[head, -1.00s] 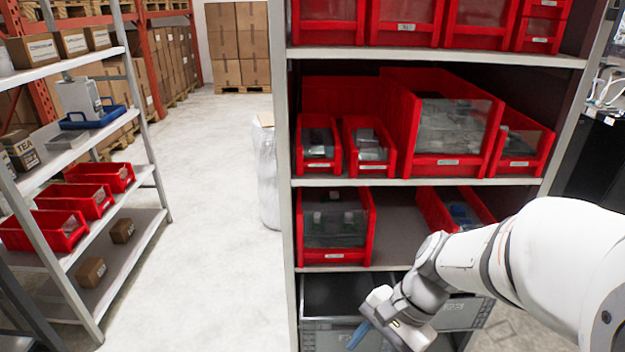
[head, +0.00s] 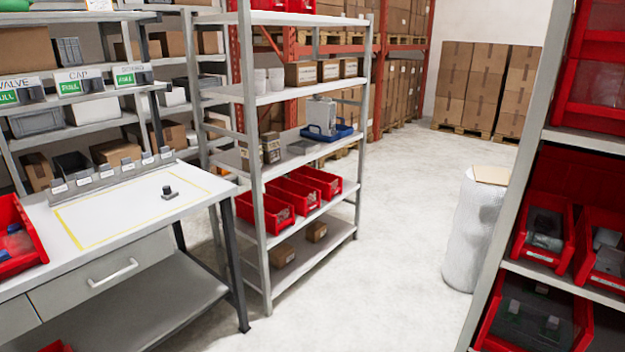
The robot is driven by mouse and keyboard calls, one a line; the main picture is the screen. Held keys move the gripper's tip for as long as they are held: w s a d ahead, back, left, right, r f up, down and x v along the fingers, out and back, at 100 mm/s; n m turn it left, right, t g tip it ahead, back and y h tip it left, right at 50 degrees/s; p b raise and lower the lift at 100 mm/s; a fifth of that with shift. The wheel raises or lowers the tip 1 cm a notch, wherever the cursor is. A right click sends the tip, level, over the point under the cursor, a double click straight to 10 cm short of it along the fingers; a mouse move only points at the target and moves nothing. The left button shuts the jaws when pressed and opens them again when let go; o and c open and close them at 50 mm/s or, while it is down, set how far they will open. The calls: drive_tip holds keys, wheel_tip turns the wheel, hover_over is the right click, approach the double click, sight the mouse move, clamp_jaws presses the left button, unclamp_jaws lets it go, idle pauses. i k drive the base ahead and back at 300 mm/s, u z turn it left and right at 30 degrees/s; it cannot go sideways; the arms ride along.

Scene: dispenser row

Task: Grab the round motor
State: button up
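I cannot make out a thing that is surely the round motor. One small dark part (head: 170,193) stands on the white workbench (head: 130,235), inside a yellow outlined area; it is too small to tell its kind. A red bin (head: 22,262) with blue parts sits at the bench's left end, cut off by the picture edge. On the right rack, red bins (head: 545,255) hold grey and dark parts that I cannot identify. My gripper and arm are out of view.
A row of small labelled grey bins (head: 110,172) lines the bench's back edge. A metal shelf (head: 262,180) holds red bins (head: 292,195), a blue tray (head: 326,135) and cartons. A wrapped roll (head: 474,235) stands beside the right rack. The floor (head: 400,220) between is clear.

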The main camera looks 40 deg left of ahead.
sight(168, 193)
drive_tip(key=u, duration=2.25)
drive_tip(key=k, duration=0.6)
drive_tip(key=z, duration=0.35)
drive_tip(key=i, duration=1.4)
drive_tip(key=z, duration=0.2)
drive_tip(key=i, duration=1.85)
drive_tip(key=u, duration=1.3)
drive_tip(key=i, duration=0.85)
drive_tip(key=u, duration=0.4)
drive_tip(key=k, duration=0.35)
drive_tip(key=u, duration=0.05)
